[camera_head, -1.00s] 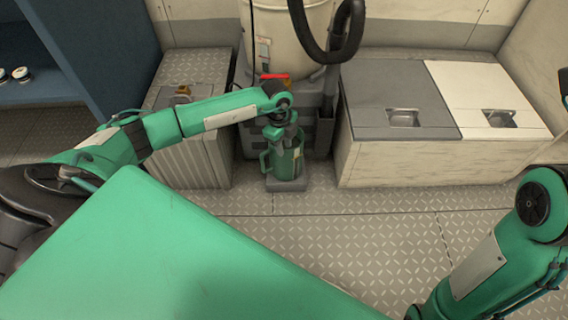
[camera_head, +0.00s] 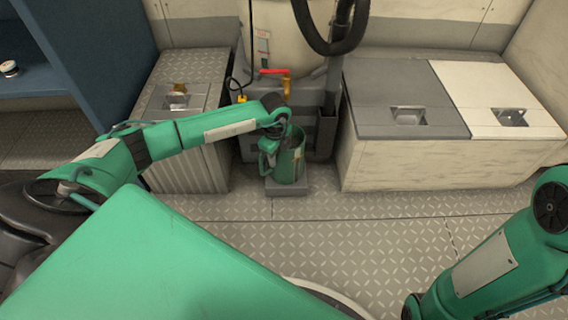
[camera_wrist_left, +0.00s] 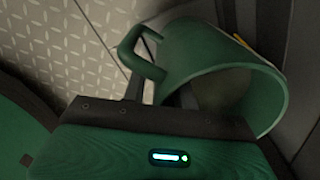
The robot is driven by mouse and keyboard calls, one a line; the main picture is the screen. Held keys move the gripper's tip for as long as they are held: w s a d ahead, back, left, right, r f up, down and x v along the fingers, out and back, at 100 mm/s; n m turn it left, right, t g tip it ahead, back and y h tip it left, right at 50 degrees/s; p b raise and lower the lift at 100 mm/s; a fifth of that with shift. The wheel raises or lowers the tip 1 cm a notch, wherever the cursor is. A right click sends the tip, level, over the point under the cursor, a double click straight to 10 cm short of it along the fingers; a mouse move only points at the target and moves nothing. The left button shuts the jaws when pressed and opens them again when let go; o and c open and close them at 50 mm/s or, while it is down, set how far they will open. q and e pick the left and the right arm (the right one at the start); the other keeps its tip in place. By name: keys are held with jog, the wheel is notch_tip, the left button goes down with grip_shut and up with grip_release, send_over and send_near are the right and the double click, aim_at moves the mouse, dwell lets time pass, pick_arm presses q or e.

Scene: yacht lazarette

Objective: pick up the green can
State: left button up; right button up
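The green can (camera_head: 291,163) stands on a small grey block on the floor, in front of the large white tank. Its handle is on its left side. In the left wrist view the can (camera_wrist_left: 228,68) shows its open mouth close up, with the handle at left. My left gripper (camera_head: 277,137) is at the can's top, pointing down. In the left wrist view one dark finger is beside the handle and another shows at the can's mouth. Their grip on the wall is unclear. My right arm is at the lower right; its gripper is out of view.
The white tank (camera_head: 283,40) with a black hose (camera_head: 340,35) stands behind the can. A ribbed grey locker (camera_head: 190,150) is left of the can and a pale locker (camera_head: 420,165) right. The tread-plate floor (camera_head: 370,225) in front is clear.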

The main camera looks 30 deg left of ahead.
pick_arm(q)
jog(key=shift+f, duration=0.25)
grip_shut()
dwell(0.9)
jog(key=shift+w+r, duration=0.1)
jog(key=shift+r, duration=0.05)
dwell(0.4)
